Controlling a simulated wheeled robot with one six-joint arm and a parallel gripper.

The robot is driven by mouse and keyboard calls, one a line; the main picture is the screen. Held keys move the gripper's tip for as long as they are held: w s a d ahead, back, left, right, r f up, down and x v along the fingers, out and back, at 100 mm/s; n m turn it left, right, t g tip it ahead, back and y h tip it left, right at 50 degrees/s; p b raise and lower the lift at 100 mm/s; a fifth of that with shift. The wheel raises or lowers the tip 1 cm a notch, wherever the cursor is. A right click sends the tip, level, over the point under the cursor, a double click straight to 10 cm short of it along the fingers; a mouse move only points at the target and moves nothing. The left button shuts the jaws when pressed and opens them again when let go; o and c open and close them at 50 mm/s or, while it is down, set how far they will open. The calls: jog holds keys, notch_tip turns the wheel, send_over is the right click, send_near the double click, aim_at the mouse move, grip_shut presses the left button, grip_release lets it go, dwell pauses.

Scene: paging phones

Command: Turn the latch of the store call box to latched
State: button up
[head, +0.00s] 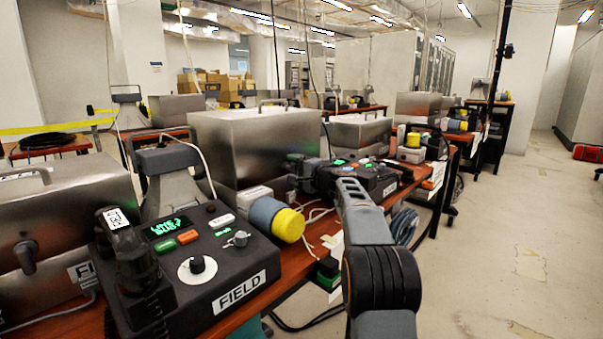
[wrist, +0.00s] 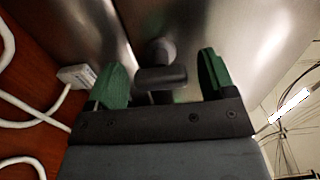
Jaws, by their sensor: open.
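The latch (wrist: 160,75) is a dark knob with a crossbar, on the shiny metal face of a box (wrist: 225,28) in the wrist view. Its bar lies roughly level across that picture. My gripper (wrist: 162,84) is open, with one green finger on each side of the latch and gaps between. In the head view my arm reaches to a large metal box (head: 255,140), and my gripper (head: 308,176) is near its front right; the latch is hidden there. No readable label shows that this is the store call box.
A dark phone console marked FIELD (head: 238,290) and another metal box (head: 70,215) with a similar latch stand at left. A yellow-capped cylinder (head: 290,224) and cables lie near my arm. A white plug (wrist: 76,76) is left of the gripper.

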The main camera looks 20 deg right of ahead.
jog(key=p+v, duration=0.1)
jog(key=v, duration=1.2)
jog(key=shift+s+p, duration=0.35)
jog(key=shift+p, duration=0.05)
jog(key=shift+d, duration=0.1)
jog(key=s+a+r+n+g+p, duration=0.3)
jog(key=s+a+r+g+p, duration=0.15)
jog(key=a+p, duration=0.4)
jog(key=s+a+r+n+g+p, duration=0.2)
jog(key=s+a+r+g+p, duration=0.25)
jog(key=a+p, duration=0.45)
jog(key=s+a+r+n+g+h+p, duration=0.1)
jog(key=s+r+n+g+h+p, duration=0.1)
jog(key=s+p, duration=0.7)
jog(key=s+a+r+n+g+h+p, duration=0.1)
jog(key=s+r+n+h+p, duration=0.4)
jog(key=p, duration=0.9)
jog(key=s+r+n, duration=0.1)
jog(key=s+r, duration=0.2)
jog(key=s, duration=0.2)
jog(key=shift+s+r+g+h, duration=0.15)
jog(key=shift+r+g+h, duration=0.15)
jog(key=shift+g, duration=0.1)
jog(key=shift+a, duration=0.1)
